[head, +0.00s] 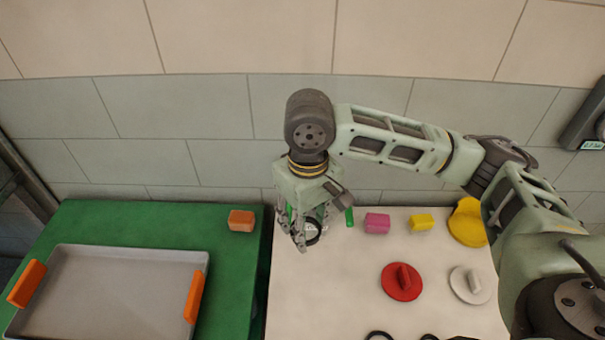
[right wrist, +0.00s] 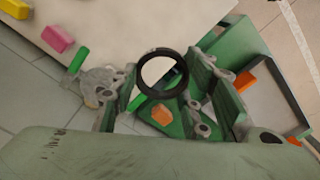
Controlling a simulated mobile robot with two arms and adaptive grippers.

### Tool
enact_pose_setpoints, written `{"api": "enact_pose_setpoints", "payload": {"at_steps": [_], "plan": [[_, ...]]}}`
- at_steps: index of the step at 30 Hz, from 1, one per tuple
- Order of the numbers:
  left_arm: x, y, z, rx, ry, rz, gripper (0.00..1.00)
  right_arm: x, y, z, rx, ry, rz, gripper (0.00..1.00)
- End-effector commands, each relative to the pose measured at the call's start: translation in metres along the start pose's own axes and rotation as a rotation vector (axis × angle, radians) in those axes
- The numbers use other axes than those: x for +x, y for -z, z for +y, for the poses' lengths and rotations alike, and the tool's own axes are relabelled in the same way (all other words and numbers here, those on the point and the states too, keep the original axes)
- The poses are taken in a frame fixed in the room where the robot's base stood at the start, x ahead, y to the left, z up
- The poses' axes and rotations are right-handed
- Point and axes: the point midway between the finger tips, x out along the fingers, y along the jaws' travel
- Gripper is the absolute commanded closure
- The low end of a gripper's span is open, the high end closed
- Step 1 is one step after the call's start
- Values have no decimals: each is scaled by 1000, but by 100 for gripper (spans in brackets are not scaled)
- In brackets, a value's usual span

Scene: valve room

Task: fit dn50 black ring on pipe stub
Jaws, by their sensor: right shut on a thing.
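My right gripper (head: 308,232) hangs over the left back part of the white table, near its left edge. It is shut on a black ring, which shows in the right wrist view (right wrist: 183,82) as a full open circle between the fingers. In the head view the ring is partly covered by the fingers. The ring appears held above the surfaces, apart from any other thing. I cannot make out a pipe stub in either view. My left gripper is not in view.
The white table (head: 335,290) bears a green block (head: 349,216), a magenta block (head: 377,224), a yellow block (head: 422,222), and red (head: 401,288), white (head: 470,290) and yellow (head: 466,228) lids. Dark rings (head: 378,334) show at the front. A green table (head: 235,270) holds a tray (head: 110,300) and an orange block (head: 241,221).

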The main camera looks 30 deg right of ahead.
Motion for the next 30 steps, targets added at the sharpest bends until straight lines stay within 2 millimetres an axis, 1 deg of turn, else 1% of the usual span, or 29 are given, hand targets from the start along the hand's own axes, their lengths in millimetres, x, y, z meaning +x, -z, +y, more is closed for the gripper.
{"api": "enact_pose_setpoints", "payload": {"at_steps": [1, 2, 4, 6, 9, 11, 13, 15, 17, 21, 24, 26, 30], "plan": [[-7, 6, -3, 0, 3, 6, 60, -2, 16, 4, -45, 2, -4, 76], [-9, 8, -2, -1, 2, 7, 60, -1, 26, 7, -80, 1, -4, 76], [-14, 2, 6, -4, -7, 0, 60, 2, 48, 15, -166, 1, -6, 76], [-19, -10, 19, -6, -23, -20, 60, 6, 68, 24, -252, 2, -4, 76], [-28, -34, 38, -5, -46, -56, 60, 14, 93, 40, -374, 2, -5, 76], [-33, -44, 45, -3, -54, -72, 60, 20, 106, 49, -449, 3, -5, 76], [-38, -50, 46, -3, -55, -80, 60, 28, 120, 62, -536, 3, -5, 76], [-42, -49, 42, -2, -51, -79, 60, 37, 131, 75, -625, 3, -5, 76], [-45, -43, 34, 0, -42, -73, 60, 46, 138, 86, -699, 3, -6, 76], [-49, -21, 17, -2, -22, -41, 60, 65, 149, 110, -852, 3, -5, 76], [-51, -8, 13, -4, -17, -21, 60, 75, 152, 121, -935, 2, -3, 76], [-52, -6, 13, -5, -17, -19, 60, 80, 152, 126, -970, 1, -3, 76], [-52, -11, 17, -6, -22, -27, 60, 87, 153, 132, -1013, 0, -1, 76]]}}
